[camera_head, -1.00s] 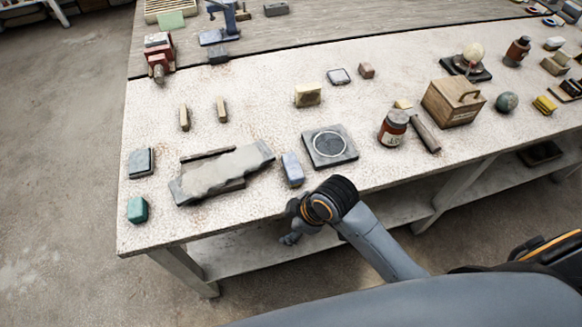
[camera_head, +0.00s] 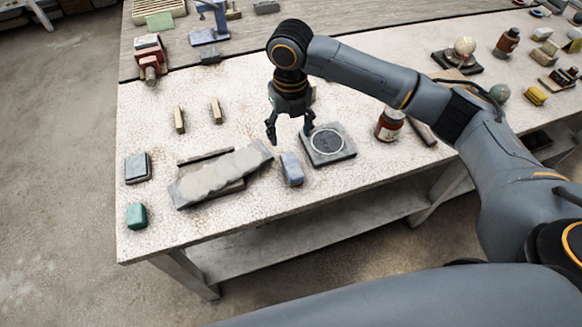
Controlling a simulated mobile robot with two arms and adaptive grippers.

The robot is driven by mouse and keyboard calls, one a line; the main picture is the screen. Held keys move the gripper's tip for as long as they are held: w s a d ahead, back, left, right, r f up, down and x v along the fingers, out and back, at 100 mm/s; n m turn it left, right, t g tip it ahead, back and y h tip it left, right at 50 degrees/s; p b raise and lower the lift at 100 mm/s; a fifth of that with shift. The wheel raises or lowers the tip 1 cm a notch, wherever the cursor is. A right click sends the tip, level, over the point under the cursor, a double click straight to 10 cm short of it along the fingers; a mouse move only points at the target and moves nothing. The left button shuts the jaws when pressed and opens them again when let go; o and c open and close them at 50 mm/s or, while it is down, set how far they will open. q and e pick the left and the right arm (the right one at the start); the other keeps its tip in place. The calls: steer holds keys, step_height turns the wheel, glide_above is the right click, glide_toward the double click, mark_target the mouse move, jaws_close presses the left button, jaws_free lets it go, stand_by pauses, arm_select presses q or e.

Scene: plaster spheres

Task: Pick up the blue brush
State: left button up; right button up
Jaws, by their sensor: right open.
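The blue brush (camera_head: 292,169), which looks like a small blue block with a pale top, lies near the front edge of the table (camera_head: 240,213). My right gripper (camera_head: 290,134) is open and empty, fingers pointing down. In the picture its fingertips are just above the blue brush, apart from it; the exact height gap is hard to judge. My left gripper is not in view.
A dark square plate with a ring (camera_head: 328,144) lies right of the brush, and a long grey-topped slab (camera_head: 220,175) lies to its left. A brown bottle (camera_head: 390,125) stands farther right. My right arm hides the wooden box area.

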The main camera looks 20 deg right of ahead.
mark_target(292, 164)
step_height(292, 164, down, 8)
steer(key=shift+f+p, duration=0.15)
steer(key=shift+p, duration=0.6)
step_height(292, 164, down, 4)
steer(key=shift+s+d+f+p, duration=0.1)
steer(key=shift+s+d+p, duration=0.05)
steer(key=shift+p, duration=0.8)
steer(key=shift+f, duration=0.55)
steer(key=c, duration=1.3)
steer(key=shift+r, duration=0.1)
